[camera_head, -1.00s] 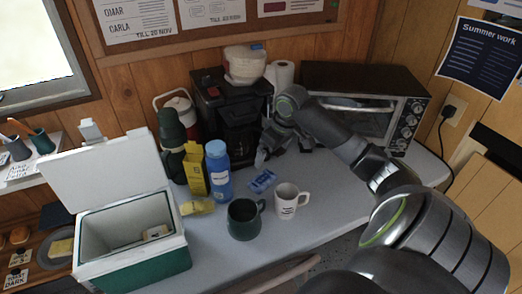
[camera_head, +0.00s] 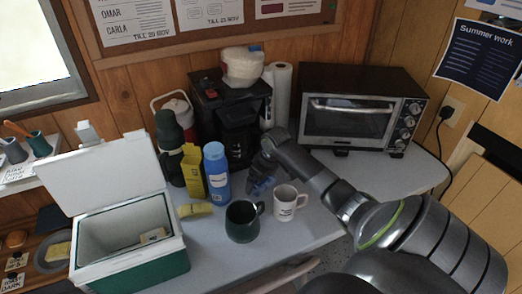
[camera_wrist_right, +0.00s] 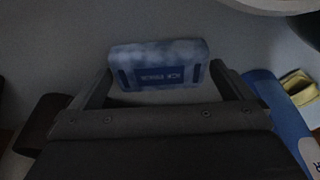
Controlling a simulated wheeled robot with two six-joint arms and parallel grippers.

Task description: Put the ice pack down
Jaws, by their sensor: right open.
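The blue ice pack (camera_head: 261,186) lies on the grey table, behind the white mug and right of the blue bottle. It is partly hidden by my right gripper (camera_head: 262,177) in the head view. In the right wrist view the ice pack (camera_wrist_right: 158,65) lies between and just past the tips of my right gripper (camera_wrist_right: 160,82), with its label facing the camera. The fingers are open, one to each side of it; I cannot tell whether either touches it. My left gripper is not in view.
A green mug (camera_head: 243,222) and a white mug (camera_head: 286,204) stand in front. A blue bottle (camera_head: 216,174), yellow carton (camera_head: 193,172) and yellow item (camera_head: 196,210) are left. An open cool box (camera_head: 128,262) is far left. A coffee machine (camera_head: 222,118) and oven (camera_head: 350,118) stand behind.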

